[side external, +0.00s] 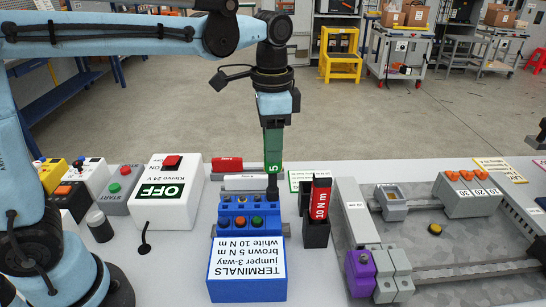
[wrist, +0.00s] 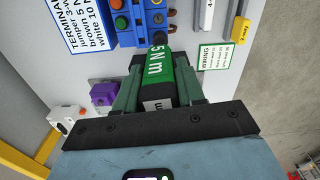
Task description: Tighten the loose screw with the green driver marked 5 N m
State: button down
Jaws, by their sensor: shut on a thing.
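My gripper (side external: 273,135) is shut on the green driver (side external: 273,158), which is upright with its dark shaft pointing down. In the wrist view the driver (wrist: 159,78) shows "5 N m" between the two green fingers (wrist: 158,90). The loose screw cannot be made out. The block also shows in the wrist view (wrist: 128,38).
A red driver marked 10 N m (side external: 321,198) stands in a black holder (side external: 316,232) right of the block. A white TERMINALS label (side external: 247,258) is in front. A white OFF box (side external: 168,195) is left. Rails with grey and purple modules (side external: 360,272) lie right.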

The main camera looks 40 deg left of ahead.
jog(key=shift+m, duration=1.2)
jog(key=shift+m, duration=1.1)
jog(key=shift+n, duration=1.1)
jog(key=shift+n, duration=1.2)
